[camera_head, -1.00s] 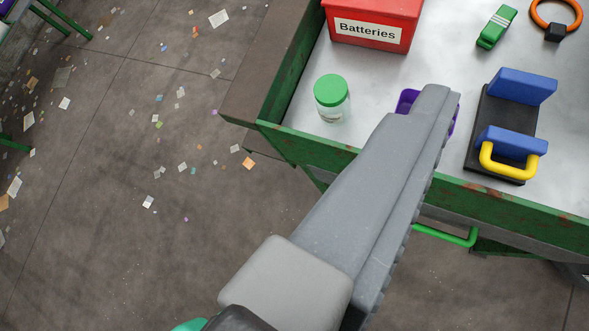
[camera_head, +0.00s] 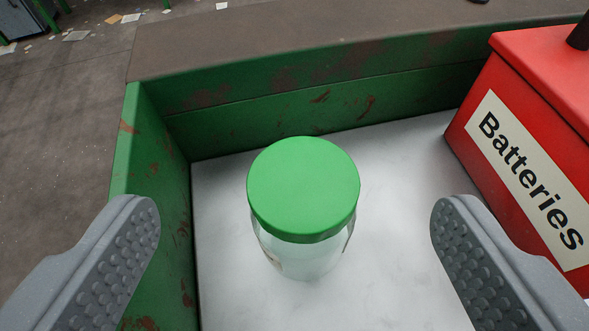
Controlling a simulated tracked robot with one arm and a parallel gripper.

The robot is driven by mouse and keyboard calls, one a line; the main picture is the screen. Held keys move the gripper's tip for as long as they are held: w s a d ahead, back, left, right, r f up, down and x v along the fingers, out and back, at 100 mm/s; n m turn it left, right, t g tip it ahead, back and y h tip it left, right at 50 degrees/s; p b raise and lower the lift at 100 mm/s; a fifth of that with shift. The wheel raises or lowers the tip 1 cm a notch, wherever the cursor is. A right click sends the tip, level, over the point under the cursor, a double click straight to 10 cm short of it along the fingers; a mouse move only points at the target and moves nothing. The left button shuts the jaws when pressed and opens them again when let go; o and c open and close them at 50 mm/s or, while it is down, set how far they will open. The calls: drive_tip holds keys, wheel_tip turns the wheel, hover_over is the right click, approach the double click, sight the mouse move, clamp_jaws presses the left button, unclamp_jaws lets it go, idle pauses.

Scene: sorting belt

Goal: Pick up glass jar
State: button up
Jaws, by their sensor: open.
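The glass jar (camera_head: 302,256) stands upright on the pale metal tabletop, with a round green lid (camera_head: 303,187) on top. The lid hides much of its clear body from this high angle. My gripper (camera_head: 295,225) is open, with one grey studded finger to the left of the jar and the other to the right. Wide gaps show between the jar and both fingers, and neither touches it.
A green, rust-marked rim (camera_head: 330,104) borders the tabletop behind and to the left of the jar. A red box labelled Batteries (camera_head: 540,130) stands close on the right, near the right finger. Bare tabletop (camera_head: 400,160) lies between jar and box.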

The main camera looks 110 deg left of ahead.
sight(300, 237)
drive_tip(key=f, duration=0.1)
drive_tip(key=f+b, duration=0.1)
drive_tip(key=shift+w+a+f+n+g, duration=0.15)
drive_tip(key=shift+a+f+n+g, duration=0.15)
drive_tip(key=shift+f, duration=0.1)
drive_tip(key=shift+s+f+b, duration=0.2)
drive_tip(key=shift+f+b, duration=0.1)
drive_tip(key=shift+b, duration=0.35)
drive_tip(key=shift+w+f+b, duration=0.15)
drive_tip(key=shift+f+b, duration=0.2)
drive_tip(key=shift+f, duration=0.15)
drive_tip(key=shift+x, duration=3.7)
drive_tip(key=shift+w+a+r, duration=0.1)
drive_tip(key=shift+w, duration=0.05)
drive_tip(key=c, duration=1.1)
drive_tip(key=shift+c, duration=0.2)
drive_tip(key=shift+r, duration=0.1)
